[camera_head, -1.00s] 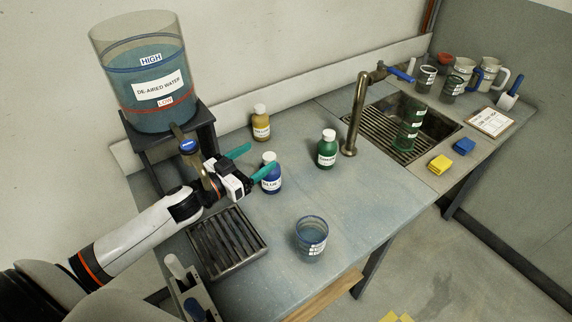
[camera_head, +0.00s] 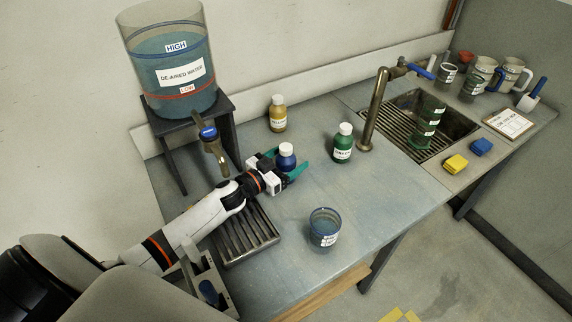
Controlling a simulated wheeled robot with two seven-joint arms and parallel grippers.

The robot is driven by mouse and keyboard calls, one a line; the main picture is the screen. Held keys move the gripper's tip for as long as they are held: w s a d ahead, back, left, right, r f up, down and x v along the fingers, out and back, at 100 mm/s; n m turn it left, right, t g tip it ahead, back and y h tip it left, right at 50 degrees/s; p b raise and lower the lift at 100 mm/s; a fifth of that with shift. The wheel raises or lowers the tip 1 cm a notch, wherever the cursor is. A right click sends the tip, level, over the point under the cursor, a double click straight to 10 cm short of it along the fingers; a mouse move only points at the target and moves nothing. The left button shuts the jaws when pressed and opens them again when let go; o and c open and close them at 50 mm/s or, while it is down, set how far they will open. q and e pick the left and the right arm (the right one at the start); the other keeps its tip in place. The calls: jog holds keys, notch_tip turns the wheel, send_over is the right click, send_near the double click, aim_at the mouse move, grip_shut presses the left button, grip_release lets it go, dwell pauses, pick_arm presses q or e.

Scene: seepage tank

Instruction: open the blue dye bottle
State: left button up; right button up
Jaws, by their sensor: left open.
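The blue dye bottle (camera_head: 286,160) stands upright on the bench with its white cap (camera_head: 286,149) on. My left gripper (camera_head: 291,168) is open, its teal fingers low around or beside the bottle's body. The gripper's body hides the bottle's lower part and label, and I cannot tell whether the fingers touch it. My right gripper is not in view.
A yellow bottle (camera_head: 278,115) stands behind, and a green bottle (camera_head: 343,145) to the right. A glass beaker (camera_head: 324,229) stands in front. The de-aired water tank (camera_head: 170,65) stands on its stand at left, above a drain tray (camera_head: 244,238). The bench between beaker and sink is clear.

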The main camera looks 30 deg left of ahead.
pick_arm(q)
jog(key=shift+w+d, duration=0.2)
jog(key=shift+w, duration=0.25)
jog(key=shift+s, duration=0.1)
jog(key=shift+c, duration=0.2)
jog(key=c, duration=1.1)
notch_tip(320, 180, up, 10)
jog(key=shift+r+p, duration=0.1)
jog(key=shift+p, duration=0.25)
jog(key=o, duration=0.6)
jog(key=shift+c, duration=0.2)
jog(key=c, duration=0.9)
